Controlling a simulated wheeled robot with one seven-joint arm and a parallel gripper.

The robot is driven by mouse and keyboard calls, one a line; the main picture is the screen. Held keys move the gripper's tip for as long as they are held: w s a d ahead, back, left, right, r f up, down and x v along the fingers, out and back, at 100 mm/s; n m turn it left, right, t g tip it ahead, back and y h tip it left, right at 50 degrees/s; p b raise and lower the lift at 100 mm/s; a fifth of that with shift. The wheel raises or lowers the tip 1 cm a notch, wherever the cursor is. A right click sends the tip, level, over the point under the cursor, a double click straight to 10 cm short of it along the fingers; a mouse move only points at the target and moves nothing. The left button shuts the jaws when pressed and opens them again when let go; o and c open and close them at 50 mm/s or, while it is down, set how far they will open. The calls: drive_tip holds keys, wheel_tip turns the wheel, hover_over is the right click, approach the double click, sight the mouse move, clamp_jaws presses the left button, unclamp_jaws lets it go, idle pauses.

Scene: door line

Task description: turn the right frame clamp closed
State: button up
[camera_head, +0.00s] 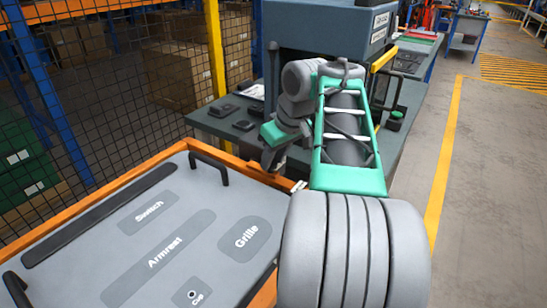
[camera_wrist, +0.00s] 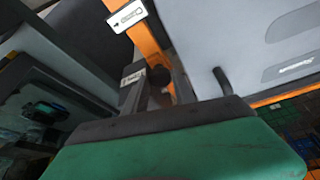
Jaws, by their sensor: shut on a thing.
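My gripper (camera_head: 268,162) reaches down to the right part of the orange frame's far edge in the head view. In the wrist view its fingers (camera_wrist: 155,92) are closed around a small dark clamp handle (camera_wrist: 158,76) beside the orange frame (camera_wrist: 148,42). The clamp is mostly hidden by the fingers, and in the head view my gripper and wrist cover it. Its exact angle cannot be told. A white label with an arrow (camera_wrist: 127,15) sits on the frame close by.
The grey door panel (camera_head: 180,235) with printed areas and black handles (camera_head: 208,168) lies in the orange frame (camera_head: 100,202). A grey bench (camera_head: 228,122) with dark parts and a machine (camera_head: 325,25) stand behind. A yellow post (camera_head: 214,45) and mesh fence are at left. Floor at right is clear.

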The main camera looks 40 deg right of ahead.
clamp_jaws()
idle(0.8)
